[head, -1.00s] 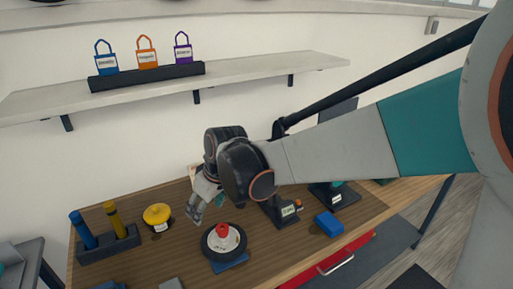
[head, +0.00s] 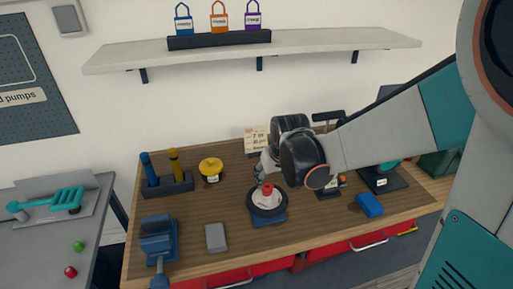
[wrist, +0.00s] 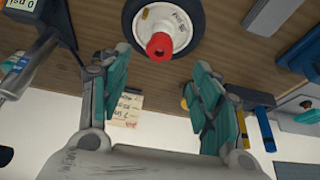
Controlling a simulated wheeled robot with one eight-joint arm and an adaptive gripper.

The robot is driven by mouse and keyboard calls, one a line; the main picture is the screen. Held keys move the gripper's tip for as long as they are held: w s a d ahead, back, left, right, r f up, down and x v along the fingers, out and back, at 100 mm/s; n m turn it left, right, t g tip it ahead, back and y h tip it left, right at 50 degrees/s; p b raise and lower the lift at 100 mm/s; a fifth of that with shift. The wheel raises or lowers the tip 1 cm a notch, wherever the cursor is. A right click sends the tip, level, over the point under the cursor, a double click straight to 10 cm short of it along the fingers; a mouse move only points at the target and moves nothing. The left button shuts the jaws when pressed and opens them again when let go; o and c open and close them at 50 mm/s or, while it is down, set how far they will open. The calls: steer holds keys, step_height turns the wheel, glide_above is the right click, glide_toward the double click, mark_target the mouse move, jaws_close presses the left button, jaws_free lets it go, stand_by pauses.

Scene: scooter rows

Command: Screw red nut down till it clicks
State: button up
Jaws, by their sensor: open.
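The red nut (head: 266,188) sits at the centre of a small wheel with a dark tyre and pale hub (head: 267,203), on a blue base (head: 269,221) on the wooden bench. My gripper (head: 262,175) is just behind and above the nut in the head view, partly hidden by my wrist. In the wrist view the red nut (wrist: 159,47) shows its open end, with the wheel (wrist: 192,28) behind it. The teal fingers of my gripper (wrist: 160,85) are spread wide and empty. The nut lies beyond their tips, roughly centred between them, apart from both.
A rack with blue and yellow handles (head: 168,188), a yellow disc (head: 210,166), a blue vise (head: 159,238) and a grey block (head: 215,238) stand to the left. A blue block (head: 369,205) lies to the right. A note card (head: 255,139) stands behind my gripper.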

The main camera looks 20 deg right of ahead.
mark_target(267, 188)
steer(key=b+x, duration=0.2)
steer(key=x, duration=0.6)
steer(key=shift+w+f, duration=0.2)
steer(key=shift+f, duration=0.1)
